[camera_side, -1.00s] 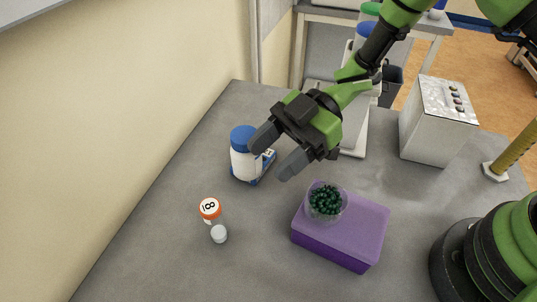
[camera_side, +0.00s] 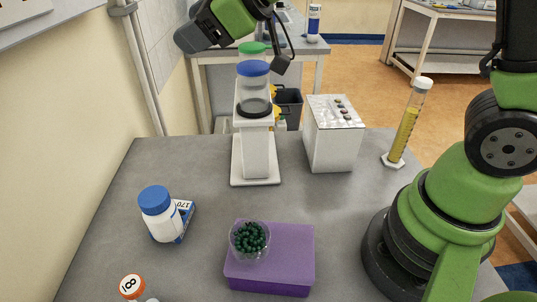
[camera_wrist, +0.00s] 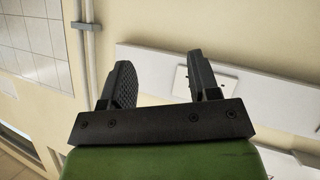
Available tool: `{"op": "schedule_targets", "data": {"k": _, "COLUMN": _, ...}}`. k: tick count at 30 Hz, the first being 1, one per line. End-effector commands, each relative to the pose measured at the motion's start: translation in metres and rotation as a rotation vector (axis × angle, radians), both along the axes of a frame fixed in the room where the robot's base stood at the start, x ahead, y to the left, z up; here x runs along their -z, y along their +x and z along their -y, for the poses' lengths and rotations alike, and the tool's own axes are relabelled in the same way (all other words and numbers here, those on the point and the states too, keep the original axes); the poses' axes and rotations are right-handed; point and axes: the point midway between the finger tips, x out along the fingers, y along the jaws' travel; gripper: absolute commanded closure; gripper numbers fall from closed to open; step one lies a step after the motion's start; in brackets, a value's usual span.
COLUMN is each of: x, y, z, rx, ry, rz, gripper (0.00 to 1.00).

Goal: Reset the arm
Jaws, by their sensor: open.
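My gripper shows in the wrist view (camera_wrist: 160,85) with its two dark fingers apart and nothing between them. It faces a pale wall there. No task object is in the gripper.
On the grey bench (camera_side: 110,220) stand a blue-capped white bottle (camera_side: 160,222), an orange-capped bottle (camera_side: 131,288), and a cup of dark green beads (camera_side: 250,240) on a purple block (camera_side: 290,262). Behind are a white dispenser stand (camera_side: 257,160), a white box (camera_side: 333,140) and a yellow cylinder (camera_side: 405,130).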

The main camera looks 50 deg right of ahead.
Motion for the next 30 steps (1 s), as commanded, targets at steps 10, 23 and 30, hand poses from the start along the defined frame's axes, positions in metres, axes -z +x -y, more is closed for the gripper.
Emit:
{"op": "schedule_targets", "data": {"k": 10, "x": -0.032, "y": -0.141, "z": 0.091, "rx": 0.663, "ry": 0.289, "rz": -0.321, "gripper": 0.44}}
{"op": "schedule_targets", "data": {"k": 23, "x": -0.011, "y": -0.229, "z": 0.072, "rx": 0.760, "ry": 0.542, "rz": -0.602, "gripper": 0.44}}
{"op": "schedule_targets", "data": {"k": 30, "x": -0.011, "y": -0.229, "z": 0.072, "rx": 0.760, "ry": 0.542, "rz": -0.602, "gripper": 0.44}}
